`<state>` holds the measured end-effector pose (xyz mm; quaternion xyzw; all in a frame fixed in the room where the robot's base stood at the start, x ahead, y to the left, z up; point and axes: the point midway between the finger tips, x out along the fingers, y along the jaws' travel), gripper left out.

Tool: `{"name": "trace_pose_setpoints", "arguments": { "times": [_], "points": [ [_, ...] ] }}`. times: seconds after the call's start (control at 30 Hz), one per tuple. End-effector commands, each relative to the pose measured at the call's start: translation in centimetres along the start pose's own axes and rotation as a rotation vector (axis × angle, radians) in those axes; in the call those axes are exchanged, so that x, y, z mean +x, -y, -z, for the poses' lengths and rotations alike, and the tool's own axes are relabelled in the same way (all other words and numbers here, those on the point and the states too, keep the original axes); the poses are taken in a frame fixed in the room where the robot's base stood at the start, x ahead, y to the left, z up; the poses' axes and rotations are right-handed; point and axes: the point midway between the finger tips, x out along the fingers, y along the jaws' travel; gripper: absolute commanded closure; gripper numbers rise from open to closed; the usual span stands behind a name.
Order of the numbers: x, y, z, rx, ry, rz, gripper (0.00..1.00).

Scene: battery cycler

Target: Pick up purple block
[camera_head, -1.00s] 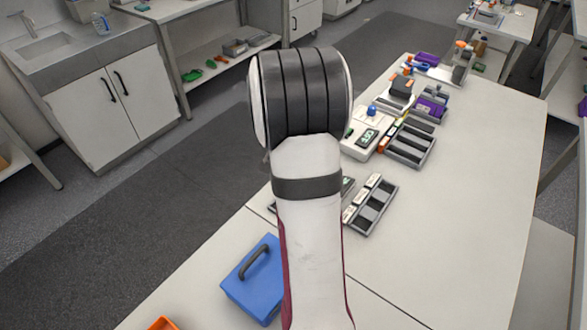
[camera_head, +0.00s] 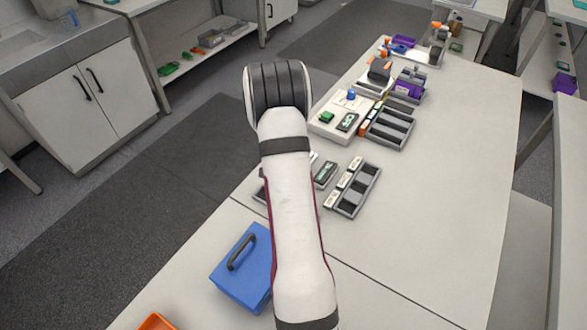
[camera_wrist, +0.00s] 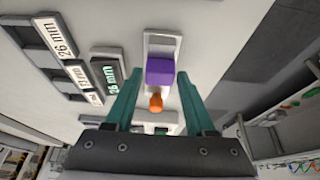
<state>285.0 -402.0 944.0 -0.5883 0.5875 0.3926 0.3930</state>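In the wrist view the purple block (camera_wrist: 160,71) sits on a pale grey holder (camera_wrist: 161,42) with a rectangular recess. My gripper (camera_wrist: 160,76) is open. Its two teal fingers lie on either side of the block in the picture, with a gap on each side, and nothing is held. An orange rounded piece (camera_wrist: 156,102) shows between the fingers, nearer the gripper body. How far the fingertips are above the block is hard to tell. In the head view my arm hides the gripper, and I cannot make out this block.
A display labelled 26 mm (camera_wrist: 107,72) and a slotted tray (camera_wrist: 50,35) are left of the block. In the head view a blue case (camera_head: 245,268) stands left of my arm. Trays (camera_head: 352,190) and instruments line the bench; its right side (camera_head: 450,190) is clear.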

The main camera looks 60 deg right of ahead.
Motion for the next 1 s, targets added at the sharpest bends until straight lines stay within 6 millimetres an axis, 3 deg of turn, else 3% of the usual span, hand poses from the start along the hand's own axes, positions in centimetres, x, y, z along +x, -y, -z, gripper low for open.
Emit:
{"name": "trace_pose_setpoints", "arguments": {
  "times": [0.03,0.2,0.3,0.63,0.87,1.0],
  "points": [
    [0.0,0.0,0.0,0.000,0.000,0.000,0.56],
    [0.0,0.0,0.0,0.000,0.000,0.000,0.87],
    [0.0,0.0,0.0,0.000,0.000,0.000,1.00],
    [-0.4,0.0,0.2,-0.001,-0.001,0.000,1.00],
    [-3.8,0.0,1.6,0.002,-0.004,0.002,1.00],
    [-5.3,-2.9,2.5,0.004,-0.002,-0.002,1.00]
  ]
}}
